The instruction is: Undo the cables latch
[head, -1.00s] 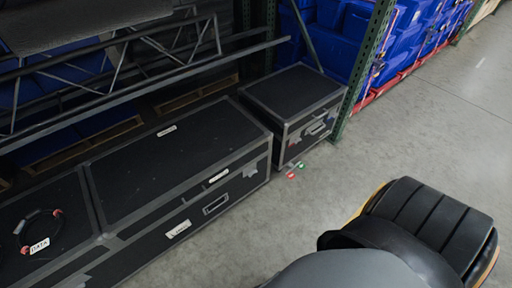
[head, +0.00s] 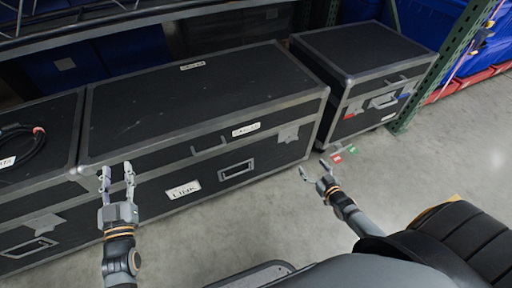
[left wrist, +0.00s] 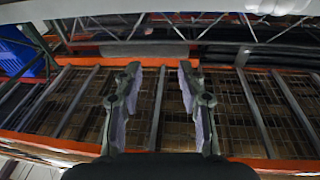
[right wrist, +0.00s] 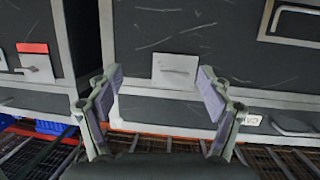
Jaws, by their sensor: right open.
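The middle black case (head: 205,95) has grey edging and a white "LINK" label (head: 183,190). A label on its lid front (head: 245,130) is too small to read. A grey latch (head: 288,135) sits at the right of its front, across the lid seam. The right wrist view also shows this latch (right wrist: 175,72) beyond the fingertips, with a gap between. My right gripper (head: 314,168) is open and empty in front of that latch. It also shows in the right wrist view (right wrist: 162,72). My left gripper (head: 117,177) is open and empty before the case's left end.
A smaller black case (head: 365,50) with red and blue marked latches stands at the right, beside a green rack post (head: 425,85). Another case (head: 35,195) with a coiled cable (head: 22,145) is at the left. Grey floor is clear in front.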

